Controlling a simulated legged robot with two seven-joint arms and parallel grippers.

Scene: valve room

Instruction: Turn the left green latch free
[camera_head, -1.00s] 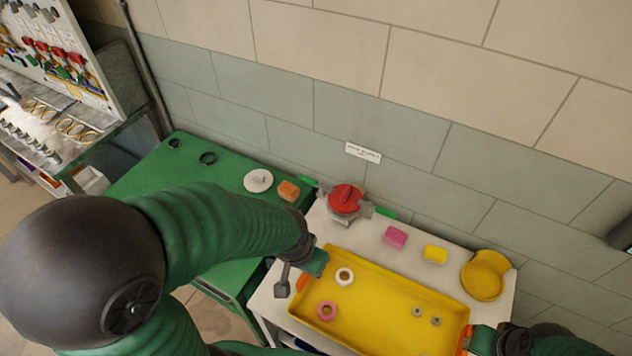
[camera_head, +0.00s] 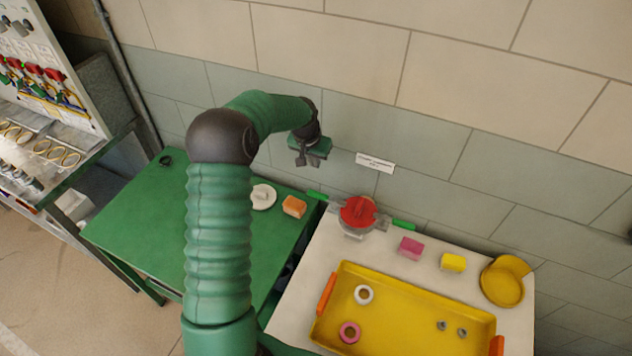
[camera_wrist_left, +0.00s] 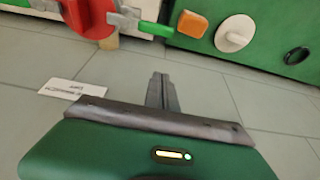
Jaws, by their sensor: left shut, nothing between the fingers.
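The left green latch (camera_head: 317,195) sticks out to the left of the valve with the red cap (camera_head: 358,213). A second green latch (camera_head: 403,224) is on its right side. My left gripper (camera_head: 309,160) is raised in front of the wall, above and slightly left of the left latch, apart from it. It is shut and empty. In the left wrist view, the shut fingers (camera_wrist_left: 162,92) point toward the wall, and the left latch (camera_wrist_left: 155,29) shows beyond them near the top, beside the red cap (camera_wrist_left: 92,15). My right gripper is out of view.
A yellow tray (camera_head: 400,315) with rings lies on the white table. Pink (camera_head: 411,248) and yellow (camera_head: 453,262) blocks and a yellow bowl (camera_head: 502,281) stand behind it. An orange block (camera_head: 294,207) and a white disc (camera_head: 262,197) are on the green table (camera_head: 140,225).

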